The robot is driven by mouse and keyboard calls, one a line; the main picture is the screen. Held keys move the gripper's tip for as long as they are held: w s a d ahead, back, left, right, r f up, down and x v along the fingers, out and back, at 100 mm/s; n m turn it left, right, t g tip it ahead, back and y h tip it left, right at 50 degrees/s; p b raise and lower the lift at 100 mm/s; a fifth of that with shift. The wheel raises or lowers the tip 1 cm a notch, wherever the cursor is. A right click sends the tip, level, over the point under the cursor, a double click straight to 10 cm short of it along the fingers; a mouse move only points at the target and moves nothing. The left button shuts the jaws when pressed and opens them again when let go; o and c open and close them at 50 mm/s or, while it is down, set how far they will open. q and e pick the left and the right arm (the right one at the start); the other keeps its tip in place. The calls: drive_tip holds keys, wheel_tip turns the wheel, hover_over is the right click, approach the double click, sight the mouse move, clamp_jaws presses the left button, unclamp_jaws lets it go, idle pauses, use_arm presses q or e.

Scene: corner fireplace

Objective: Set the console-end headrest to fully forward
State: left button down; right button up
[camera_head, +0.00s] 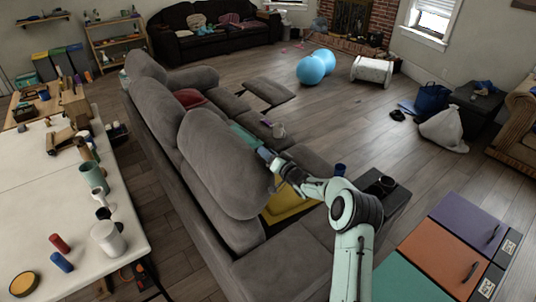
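The grey sofa (215,225) runs away from me with its back on the left. Its nearest large padded headrest (225,165) stands up from the sofa back, its rounded top toward the far end. A dark console (396,203) with a cup holder is at the sofa's near right end. My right arm comes in from the bottom, and my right gripper (270,158) is beside the headrest's right, seat-side edge. Whether they touch, and whether the fingers are open or shut, I cannot tell. My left gripper is not in view.
Other grey headrests (146,72) stand farther along the sofa. A cluttered white table (45,200) is left; a coloured cabinet (440,250) is at lower right. Floor beyond the sofa is mostly clear.

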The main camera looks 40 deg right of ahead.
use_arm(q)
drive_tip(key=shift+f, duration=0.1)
use_arm(e)
drive_tip(key=shift+s+a, duration=0.1)
